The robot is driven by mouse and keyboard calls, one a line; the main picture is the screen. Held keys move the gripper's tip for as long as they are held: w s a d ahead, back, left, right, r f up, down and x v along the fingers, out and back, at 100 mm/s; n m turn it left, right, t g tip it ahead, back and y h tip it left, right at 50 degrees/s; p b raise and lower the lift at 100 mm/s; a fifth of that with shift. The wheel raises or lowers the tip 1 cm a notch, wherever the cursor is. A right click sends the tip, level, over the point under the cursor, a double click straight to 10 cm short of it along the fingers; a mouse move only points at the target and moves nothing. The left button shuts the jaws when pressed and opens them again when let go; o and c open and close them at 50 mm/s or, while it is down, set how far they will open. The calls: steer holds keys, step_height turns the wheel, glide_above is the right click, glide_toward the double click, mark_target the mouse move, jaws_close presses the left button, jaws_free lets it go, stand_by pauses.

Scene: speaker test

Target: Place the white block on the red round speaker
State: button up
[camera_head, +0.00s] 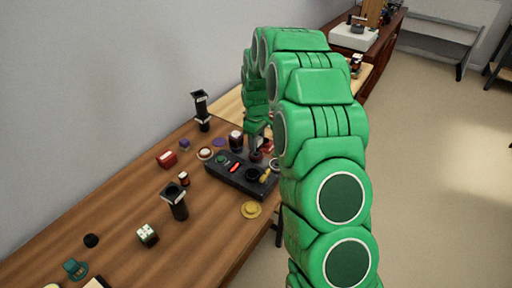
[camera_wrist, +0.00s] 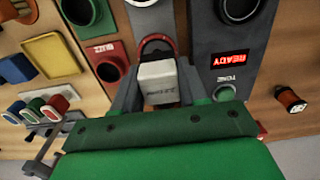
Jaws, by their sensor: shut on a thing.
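My gripper (camera_wrist: 158,90) is shut on a white block (camera_wrist: 160,80) with small dark print, held between its two grey fingers. Just beyond the block in the wrist view is a red round rim with a dark centre (camera_wrist: 157,41), which looks like the red round speaker; the block covers its lower part. I cannot tell whether the block touches it. In the head view my gripper (camera_head: 258,138) is over the table beside the black panel, and my green arm hides much of that area. The block is not clear there.
A dark panel (camera_wrist: 222,25) with a red READY display stands right of the block. A dark round opening (camera_wrist: 108,70) lies to the left. The wooden table (camera_head: 120,205) also bears black cylinders (camera_head: 175,204), a red box (camera_head: 166,159) and a yellow round item (camera_head: 251,211).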

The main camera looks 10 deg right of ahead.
steer(key=shift+w+f, duration=0.4)
steer(key=shift+s+f, duration=0.1)
steer(key=shift+f, duration=1.35)
steer(key=shift+f, duration=0.1)
steer(key=o, duration=1.1)
steer(key=shift+c, duration=0.2)
